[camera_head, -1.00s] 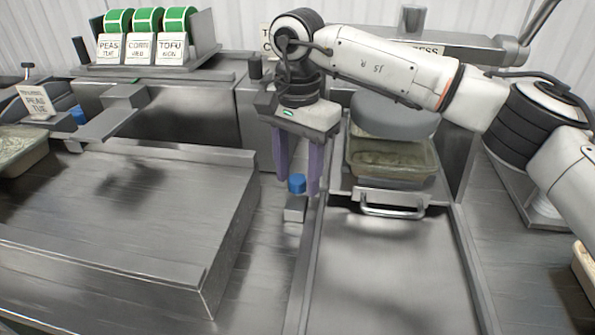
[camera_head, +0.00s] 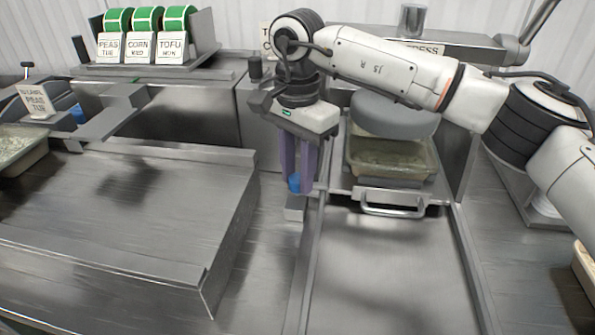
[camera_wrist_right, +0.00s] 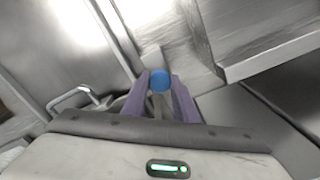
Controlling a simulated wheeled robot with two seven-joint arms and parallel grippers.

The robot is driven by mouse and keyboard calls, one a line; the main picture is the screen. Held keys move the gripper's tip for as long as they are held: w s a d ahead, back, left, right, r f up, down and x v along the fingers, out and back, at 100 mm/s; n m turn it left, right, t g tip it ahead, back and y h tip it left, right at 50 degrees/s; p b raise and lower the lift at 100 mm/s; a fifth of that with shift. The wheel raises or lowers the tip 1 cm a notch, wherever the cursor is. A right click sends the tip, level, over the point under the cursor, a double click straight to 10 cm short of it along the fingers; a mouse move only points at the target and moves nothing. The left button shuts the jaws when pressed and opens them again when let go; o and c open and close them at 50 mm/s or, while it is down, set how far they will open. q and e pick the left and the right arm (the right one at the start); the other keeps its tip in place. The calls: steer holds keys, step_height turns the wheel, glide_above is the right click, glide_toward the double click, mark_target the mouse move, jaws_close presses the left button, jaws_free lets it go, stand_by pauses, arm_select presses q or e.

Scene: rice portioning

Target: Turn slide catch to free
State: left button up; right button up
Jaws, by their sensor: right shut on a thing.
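The slide catch has a blue knob (camera_head: 294,183) on a small grey metal block (camera_head: 294,208), left of the slide's rail. My right gripper (camera_head: 299,186) points down with its purple fingers shut on the blue knob, which shows between the fingertips in the right wrist view (camera_wrist_right: 160,80). The slide (camera_head: 390,265) is a flat metal tray with a bar handle (camera_head: 393,208) at its back. My left gripper is not in view.
A tub (camera_head: 392,160) of pale food sits behind the handle, under a grey round-edged part (camera_head: 395,115). A raised metal platform (camera_head: 120,210) stands at left. Label rolls (camera_head: 145,20) with cards stand at the back left.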

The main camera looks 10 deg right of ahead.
mark_target(298, 178)
steer(key=m, duration=1.3)
steer(key=shift+r+m+b, duration=0.1)
steer(key=shift+m+b, duration=0.2)
steer(key=shift+m, duration=1.5)
steer(key=shift+w, duration=0.1)
steer(key=o, duration=1.1)
steer(key=shift+c, duration=0.2)
step_height(298, 178, up, 10)
steer(key=shift+r, duration=0.15)
